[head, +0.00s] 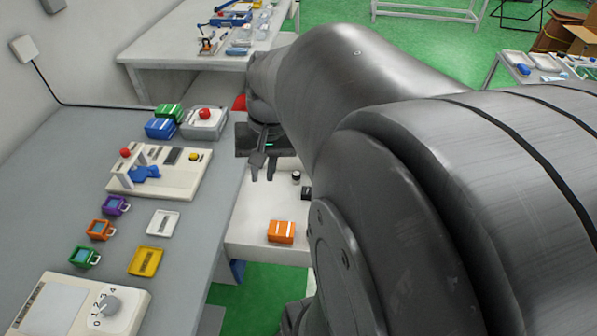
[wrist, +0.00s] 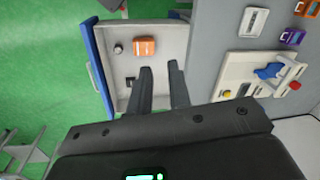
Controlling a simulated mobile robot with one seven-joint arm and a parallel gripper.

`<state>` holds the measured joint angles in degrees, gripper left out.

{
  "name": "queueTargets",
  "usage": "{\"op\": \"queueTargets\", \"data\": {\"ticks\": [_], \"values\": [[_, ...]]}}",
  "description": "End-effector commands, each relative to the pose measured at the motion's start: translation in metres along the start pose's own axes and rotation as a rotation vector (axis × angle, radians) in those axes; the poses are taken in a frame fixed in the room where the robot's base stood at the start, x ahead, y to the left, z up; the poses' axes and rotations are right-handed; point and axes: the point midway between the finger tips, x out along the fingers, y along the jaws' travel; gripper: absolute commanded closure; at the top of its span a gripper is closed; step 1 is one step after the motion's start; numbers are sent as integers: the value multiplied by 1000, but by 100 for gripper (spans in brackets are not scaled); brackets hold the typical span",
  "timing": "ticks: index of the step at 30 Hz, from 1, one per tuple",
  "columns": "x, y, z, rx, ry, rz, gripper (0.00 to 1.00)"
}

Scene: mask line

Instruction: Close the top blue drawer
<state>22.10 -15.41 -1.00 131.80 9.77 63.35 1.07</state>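The top blue drawer (head: 257,207) stands pulled out from the workbench, with its pale interior showing. In the wrist view its blue front panel (wrist: 97,62) is at the left, apart from the bench side. Inside lie an orange box (head: 281,231), also in the wrist view (wrist: 145,46), and small dark items (wrist: 130,81). My gripper (head: 262,177) points down over the drawer's inner area in the head view. Its two fingers (wrist: 160,68) are apart with nothing between them. Whether they touch the drawer cannot be told. My arm hides the front panel in the head view.
The grey workbench (head: 185,240) holds a white fixture (head: 185,180) with a red knob, coloured boxes, small trays and a dial panel (head: 105,305). Another table (head: 170,47) stands behind. Green floor beyond the drawer front looks open in the wrist view.

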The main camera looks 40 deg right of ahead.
Motion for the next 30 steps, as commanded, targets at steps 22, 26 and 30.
{"op": "queueTargets", "data": {"ticks": [22,26,30], "values": [[106,186,-74,767,-546,-363,100],[130,225,-72,888,-621,-464,100],[158,266,-64,1013,-696,-584,100]]}}
